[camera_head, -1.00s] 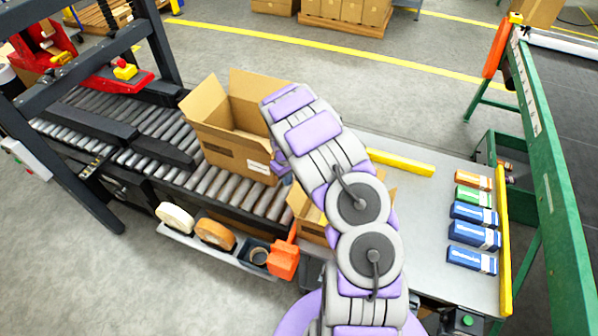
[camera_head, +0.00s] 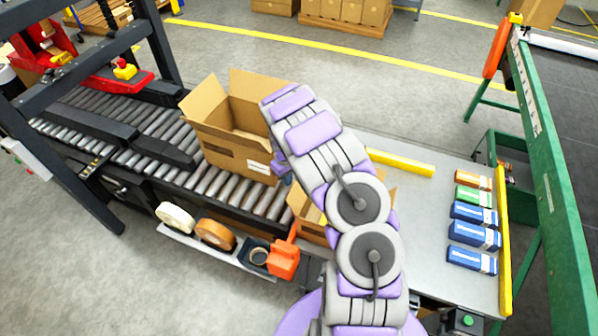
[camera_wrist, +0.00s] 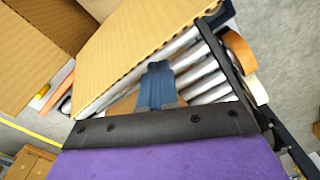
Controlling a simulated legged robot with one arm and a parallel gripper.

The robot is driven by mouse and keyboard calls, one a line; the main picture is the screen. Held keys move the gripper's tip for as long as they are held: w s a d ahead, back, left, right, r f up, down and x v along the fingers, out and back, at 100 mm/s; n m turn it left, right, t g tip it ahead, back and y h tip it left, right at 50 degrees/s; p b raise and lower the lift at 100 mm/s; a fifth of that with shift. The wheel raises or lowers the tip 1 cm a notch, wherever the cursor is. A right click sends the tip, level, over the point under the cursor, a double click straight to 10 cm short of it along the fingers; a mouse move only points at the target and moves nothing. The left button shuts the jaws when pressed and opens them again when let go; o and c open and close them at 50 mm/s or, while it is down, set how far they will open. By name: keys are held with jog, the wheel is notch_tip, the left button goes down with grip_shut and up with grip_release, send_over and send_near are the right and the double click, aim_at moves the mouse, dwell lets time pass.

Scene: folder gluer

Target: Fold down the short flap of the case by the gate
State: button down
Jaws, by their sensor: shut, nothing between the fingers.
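The open cardboard case (camera_head: 232,155) stands upright on the roller conveyor, left of my arm. Its left flap (camera_head: 204,99) and its far flap (camera_head: 262,88) stand up. My arm covers the case's right side, so any flap there is hidden in the head view. In the wrist view, my gripper (camera_wrist: 160,70) is shut and empty, close to a tan cardboard panel (camera_wrist: 140,45) with a corrugated edge. I cannot tell whether they touch. More cardboard (camera_wrist: 30,60) shows at the upper left.
A black frame (camera_head: 75,60) spans the conveyor (camera_head: 215,183) at left. Tape rolls (camera_head: 214,233) and an orange tool (camera_head: 284,260) lie along its near side. Another carton (camera_head: 305,205) sits beside my arm. Small boxes (camera_head: 472,233) lie on the table at right.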

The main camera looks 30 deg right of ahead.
jog(key=s+d+p, duration=0.2)
jog(key=s+d, duration=0.1)
jog(key=s, duration=0.1)
jog(key=shift+r+p, duration=0.3)
jog(key=shift+p, duration=0.1)
jog(key=shift+s+d, duration=0.35)
jog(key=shift+s, duration=0.15)
